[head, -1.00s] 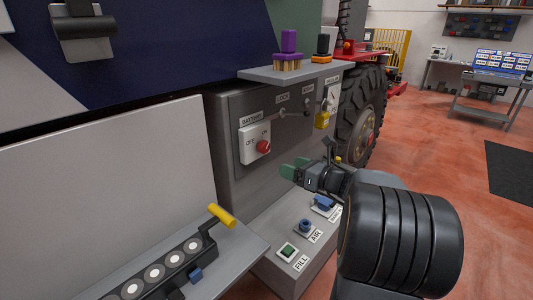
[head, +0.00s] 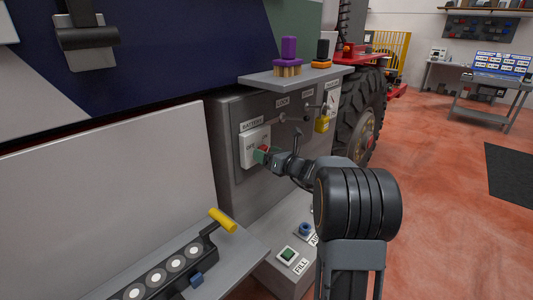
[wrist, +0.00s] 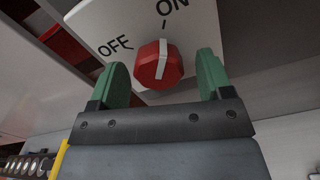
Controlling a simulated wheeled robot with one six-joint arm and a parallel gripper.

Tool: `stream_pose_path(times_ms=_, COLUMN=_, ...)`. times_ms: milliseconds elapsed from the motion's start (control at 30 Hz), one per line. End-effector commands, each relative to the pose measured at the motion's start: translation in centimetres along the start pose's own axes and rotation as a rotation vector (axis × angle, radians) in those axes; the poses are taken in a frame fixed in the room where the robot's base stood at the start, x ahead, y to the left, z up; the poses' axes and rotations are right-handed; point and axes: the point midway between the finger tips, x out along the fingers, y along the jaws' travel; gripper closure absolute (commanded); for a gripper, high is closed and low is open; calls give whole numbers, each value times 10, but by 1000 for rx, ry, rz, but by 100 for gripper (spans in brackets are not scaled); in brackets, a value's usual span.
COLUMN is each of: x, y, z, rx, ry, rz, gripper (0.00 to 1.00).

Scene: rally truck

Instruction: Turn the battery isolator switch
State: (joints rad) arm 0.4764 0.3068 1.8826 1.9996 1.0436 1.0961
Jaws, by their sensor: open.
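The battery isolator switch is a red round knob (wrist: 158,66) with a white pointer line, on a white plate (wrist: 105,25) marked OFF and ON. In the wrist view the pointer line stands nearly upright, toward ON. My gripper (wrist: 160,80) is open, with one green fingertip on each side of the knob and visible gaps to it. I cannot tell how deep the tips reach around it. In the head view my gripper (head: 262,154) is at the plate (head: 250,136) under the BATTERY label and partly hides the knob (head: 265,148).
A yellow padlock (head: 322,124) hangs right of the switch. A shelf (head: 300,76) above holds a purple-handled brush (head: 289,55). Below are FILL (head: 288,254) and AIR (head: 305,230) fittings.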

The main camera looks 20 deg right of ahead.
Motion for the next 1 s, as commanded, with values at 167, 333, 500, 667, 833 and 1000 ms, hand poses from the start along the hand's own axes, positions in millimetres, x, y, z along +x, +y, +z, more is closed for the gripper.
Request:
stream_pose_path(times_ms=167, x=5, y=0, z=-1, rx=0, ry=2, rz=0, gripper=27)
stream_pose_path(times_ms=333, x=5, y=0, z=-1, rx=0, ry=1, rz=0, gripper=27)
stream_pose_path(times_ms=500, x=5, y=0, z=-1, rx=0, ry=1, rz=0, gripper=38)
stream_pose_path(times_ms=667, x=5, y=0, z=0, rx=0, ry=1, rz=0, gripper=53)
stream_pose_path(times_ms=833, x=5, y=0, z=0, rx=0, ry=1, rz=0, gripper=69)
stream_pose_path(times_ms=1000, x=4, y=-2, z=0, rx=-2, ry=0, rz=-2, gripper=76)
